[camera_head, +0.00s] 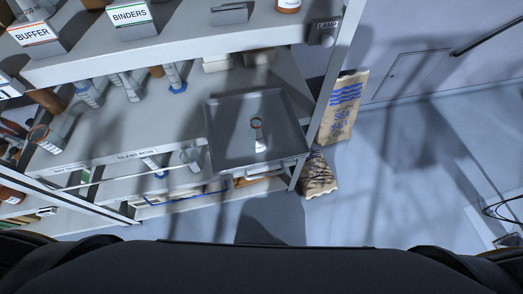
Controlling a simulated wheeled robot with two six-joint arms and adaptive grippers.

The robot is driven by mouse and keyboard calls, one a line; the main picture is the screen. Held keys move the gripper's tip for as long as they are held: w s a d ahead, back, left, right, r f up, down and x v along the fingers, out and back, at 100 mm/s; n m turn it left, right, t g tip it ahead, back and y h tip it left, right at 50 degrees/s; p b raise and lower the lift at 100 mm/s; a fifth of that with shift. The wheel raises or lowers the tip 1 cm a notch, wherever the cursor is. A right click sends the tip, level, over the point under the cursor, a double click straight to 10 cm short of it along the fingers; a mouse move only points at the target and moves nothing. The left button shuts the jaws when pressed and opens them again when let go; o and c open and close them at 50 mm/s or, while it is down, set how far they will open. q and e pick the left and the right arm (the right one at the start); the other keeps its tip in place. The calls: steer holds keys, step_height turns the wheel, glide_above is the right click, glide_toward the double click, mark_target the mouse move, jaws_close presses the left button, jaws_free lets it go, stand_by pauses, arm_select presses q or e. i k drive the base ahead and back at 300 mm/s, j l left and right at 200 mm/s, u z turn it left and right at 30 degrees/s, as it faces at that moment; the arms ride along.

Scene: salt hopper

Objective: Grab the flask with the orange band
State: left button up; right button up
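A small clear flask (260,143) with a pale base lies or stands in the grey tray (217,145); its ring-like top has a faint orange-brown tint, too small to be sure of as a band. Another clear flask (54,143) on the left of the shelf shows a clearer orange ring at its upper left end. I cannot tell for certain which one is the banded flask. Neither of my grippers is in view.
The shelf unit (170,62) holds several glass vessels, including blue-footed cylinders (178,79), and boxes labelled BUFFER (33,36) and BINDERS (130,16). Sea salt bags (343,107) stand right of the shelf. The floor (400,190) at right is mostly clear.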

mark_target(257, 142)
steer(key=j, duration=0.45)
steer(key=k+j+z, duration=0.15)
steer(key=j, duration=0.8)
steer(key=k+j+z, duration=0.15)
steer(key=j, duration=0.3)
steer(key=k+j, duration=0.1)
steer(key=j, duration=0.35)
steer(key=z, duration=0.05)
